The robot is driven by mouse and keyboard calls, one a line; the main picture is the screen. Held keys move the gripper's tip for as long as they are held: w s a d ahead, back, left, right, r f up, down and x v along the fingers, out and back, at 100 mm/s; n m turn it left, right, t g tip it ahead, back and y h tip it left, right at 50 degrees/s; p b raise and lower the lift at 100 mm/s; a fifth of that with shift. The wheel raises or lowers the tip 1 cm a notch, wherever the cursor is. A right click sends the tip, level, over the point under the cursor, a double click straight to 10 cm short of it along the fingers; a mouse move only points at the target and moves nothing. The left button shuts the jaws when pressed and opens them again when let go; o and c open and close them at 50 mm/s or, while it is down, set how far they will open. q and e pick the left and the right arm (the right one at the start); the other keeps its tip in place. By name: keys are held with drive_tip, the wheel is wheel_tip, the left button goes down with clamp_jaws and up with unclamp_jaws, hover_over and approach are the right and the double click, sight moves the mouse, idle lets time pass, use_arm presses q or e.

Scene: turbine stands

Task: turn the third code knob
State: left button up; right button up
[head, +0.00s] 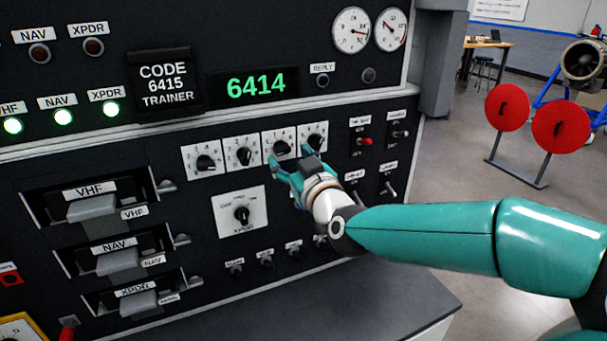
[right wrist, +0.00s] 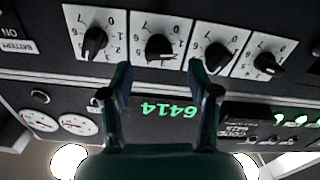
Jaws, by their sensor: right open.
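Four black code knobs on white dial plates form a row on the dark panel. The third code knob (head: 281,148) is second from the right in the head view; in the upside-down right wrist view it is second from the left (right wrist: 160,47). My right gripper (head: 289,162) is open and empty in front of the row. In the right wrist view its two fingertips (right wrist: 160,72) lie to either side of the third knob, with no visible contact. The green display (head: 256,86) reads 6414, and the placard (head: 165,83) reads CODE 6415 TRAINER. My left gripper is out of view.
The first (head: 205,163), second (head: 243,156) and fourth (head: 315,141) code knobs sit close beside the third. Toggle switches (head: 366,142) are to the right. A larger XPDR selector (head: 241,213) is below.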

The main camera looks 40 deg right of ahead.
drive_tip(key=v, duration=0.7)
drive_tip(key=shift+w+f+m, duration=0.1)
drive_tip(key=shift+m, duration=0.2)
